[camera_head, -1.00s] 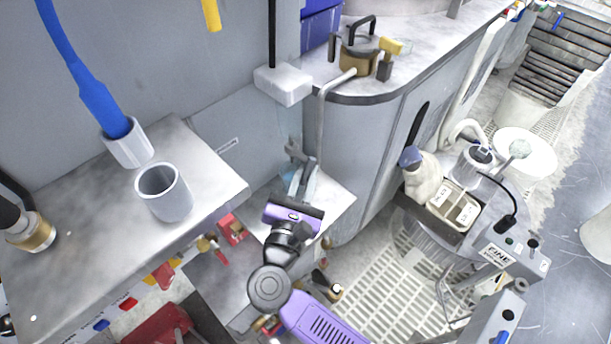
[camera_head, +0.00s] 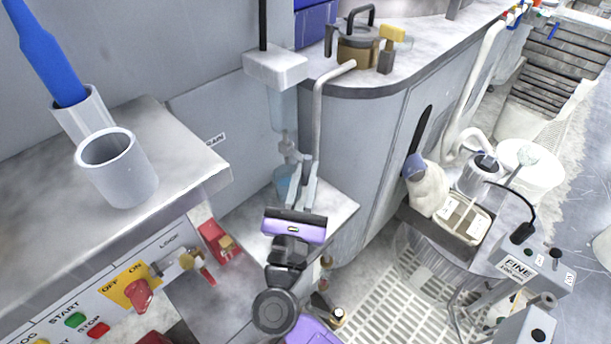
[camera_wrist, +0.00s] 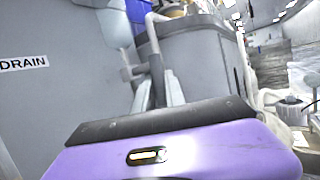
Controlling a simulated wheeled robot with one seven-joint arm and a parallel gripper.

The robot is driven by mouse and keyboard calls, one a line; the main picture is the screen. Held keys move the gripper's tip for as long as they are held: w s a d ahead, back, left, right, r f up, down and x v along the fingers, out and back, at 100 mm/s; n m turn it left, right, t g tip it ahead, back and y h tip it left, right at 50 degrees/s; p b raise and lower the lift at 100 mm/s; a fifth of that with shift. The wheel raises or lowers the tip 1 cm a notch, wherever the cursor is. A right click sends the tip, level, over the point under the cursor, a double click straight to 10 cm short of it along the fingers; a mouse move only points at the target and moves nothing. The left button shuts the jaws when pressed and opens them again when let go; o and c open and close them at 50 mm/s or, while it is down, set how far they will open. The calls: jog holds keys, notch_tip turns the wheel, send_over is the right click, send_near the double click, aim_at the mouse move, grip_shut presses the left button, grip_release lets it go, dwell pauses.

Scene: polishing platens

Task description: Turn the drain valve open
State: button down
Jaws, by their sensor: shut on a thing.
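The grey drain valve handle (camera_wrist: 156,82) stands between my fingers in the wrist view, with a short grey stub (camera_wrist: 130,73) to its left. My gripper (camera_head: 302,178) points away from me, and its two light grey fingers are shut on the handle. It also shows in the wrist view (camera_wrist: 158,92), behind the purple palm. In the head view the fingers hide most of the valve. A bent grey pipe (camera_head: 318,115) rises just above it.
A steel shelf (camera_head: 190,160) with a grey cup (camera_head: 120,170) is at the left, above a control panel (camera_head: 110,290) with switches. A curved cabinet (camera_head: 362,150) stands close on the right. A white box (camera_head: 276,66) hangs above. A light grating (camera_head: 390,290) covers the floor.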

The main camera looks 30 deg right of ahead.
jog(key=c, duration=1.4)
grip_release()
jog(key=shift+s+a, duration=0.1)
jog(key=v, duration=0.7)
jog(key=shift+s+a+f+b, duration=0.1)
jog(key=shift+s+f+b, duration=0.15)
jog(key=shift+b, duration=0.1)
